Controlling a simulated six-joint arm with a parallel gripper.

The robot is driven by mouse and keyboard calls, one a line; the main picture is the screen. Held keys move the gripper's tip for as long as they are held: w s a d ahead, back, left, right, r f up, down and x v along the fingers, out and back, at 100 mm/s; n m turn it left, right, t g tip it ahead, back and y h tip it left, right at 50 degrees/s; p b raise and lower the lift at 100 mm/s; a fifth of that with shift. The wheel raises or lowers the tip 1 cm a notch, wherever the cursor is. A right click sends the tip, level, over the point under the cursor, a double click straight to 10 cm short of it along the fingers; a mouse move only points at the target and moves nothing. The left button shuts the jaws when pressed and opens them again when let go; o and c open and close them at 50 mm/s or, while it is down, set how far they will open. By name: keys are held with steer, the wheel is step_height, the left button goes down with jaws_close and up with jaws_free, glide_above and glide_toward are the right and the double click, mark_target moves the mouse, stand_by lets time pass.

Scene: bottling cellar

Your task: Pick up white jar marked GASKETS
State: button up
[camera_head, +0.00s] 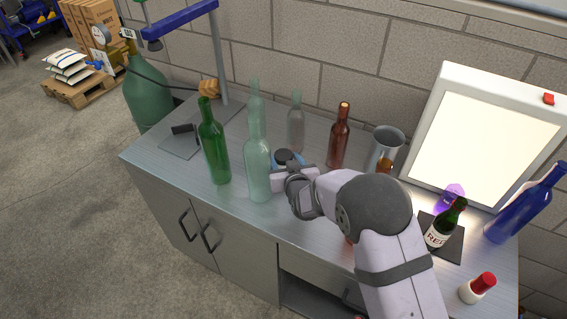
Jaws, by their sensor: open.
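I can read no GASKETS marking in this view. My gripper (276,180) is open at the middle of the bench, far to the left of that container. It is just right of a pale clear-green bottle (258,170) and in front of a dark round-topped blue object (287,157). My arm hides part of the bench top, including most of a small reddish thing (349,240).
A green bottle (213,140), clear bottle (296,122) and brown bottle (339,136) stand around my gripper. The bench's left front is clear.

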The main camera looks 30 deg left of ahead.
steer(key=c, duration=0.8)
steer(key=shift+r, duration=0.2)
step_height(320, 180, up, 18)
steer(key=b, duration=0.1)
stand_by(0.4)
